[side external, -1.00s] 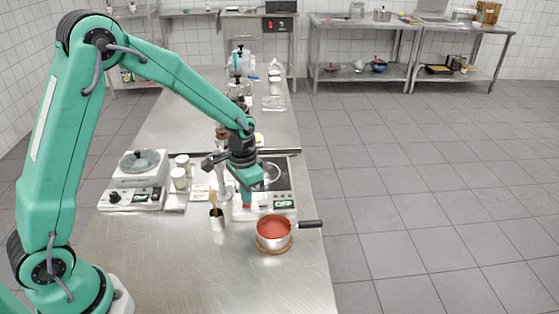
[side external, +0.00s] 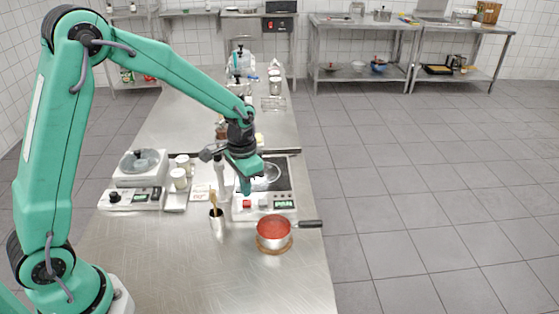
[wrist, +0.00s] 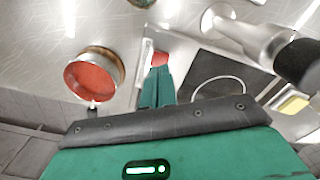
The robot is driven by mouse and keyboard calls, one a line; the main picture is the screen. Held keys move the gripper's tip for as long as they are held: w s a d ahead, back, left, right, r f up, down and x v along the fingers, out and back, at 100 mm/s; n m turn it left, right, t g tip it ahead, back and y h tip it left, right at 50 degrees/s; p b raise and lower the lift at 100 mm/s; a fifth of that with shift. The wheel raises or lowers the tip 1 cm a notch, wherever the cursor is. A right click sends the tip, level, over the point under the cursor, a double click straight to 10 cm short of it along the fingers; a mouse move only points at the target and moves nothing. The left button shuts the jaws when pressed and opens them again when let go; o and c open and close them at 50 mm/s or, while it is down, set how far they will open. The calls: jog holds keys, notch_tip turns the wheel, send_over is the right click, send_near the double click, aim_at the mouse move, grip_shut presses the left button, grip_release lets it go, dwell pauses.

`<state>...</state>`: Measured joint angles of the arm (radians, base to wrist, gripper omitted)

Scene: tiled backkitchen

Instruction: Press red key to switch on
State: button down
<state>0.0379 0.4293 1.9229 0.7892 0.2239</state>
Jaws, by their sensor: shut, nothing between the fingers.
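The red key (side external: 247,204) is on the front panel of the white hotplate unit (side external: 240,213), at the left end, and it is uncovered. A lit green display (side external: 284,204) is at the right of the panel. My gripper (side external: 246,190) is shut and empty, its tips a little above and behind the red key, apart from it. In the wrist view the red key (wrist: 160,58) shows just beyond the tips of my gripper (wrist: 161,72). The dark hob plate (wrist: 205,72) carries a light ring outline.
A pot of red contents (side external: 274,227) stands on a round mat in front of the unit, handle to the right. A cup with wooden utensils (side external: 216,219) stands front left. A second appliance with a lidded pan (side external: 140,165) and jars (side external: 179,179) are left.

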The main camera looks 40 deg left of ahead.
aim_at(245, 203)
jog(key=shift+r, duration=2.05)
jog(key=s+r+n+t, duration=0.1)
jog(key=s+r+t, duration=0.1)
jog(key=s+r, duration=0.5)
jog(key=s+a+r+n+t, duration=0.1)
jog(key=s+r+n+t, duration=0.1)
jog(key=s+r, duration=0.5)
jog(key=s+t, duration=0.1)
jog(key=s, duration=0.5)
jog(key=shift+s+a+t, duration=0.3)
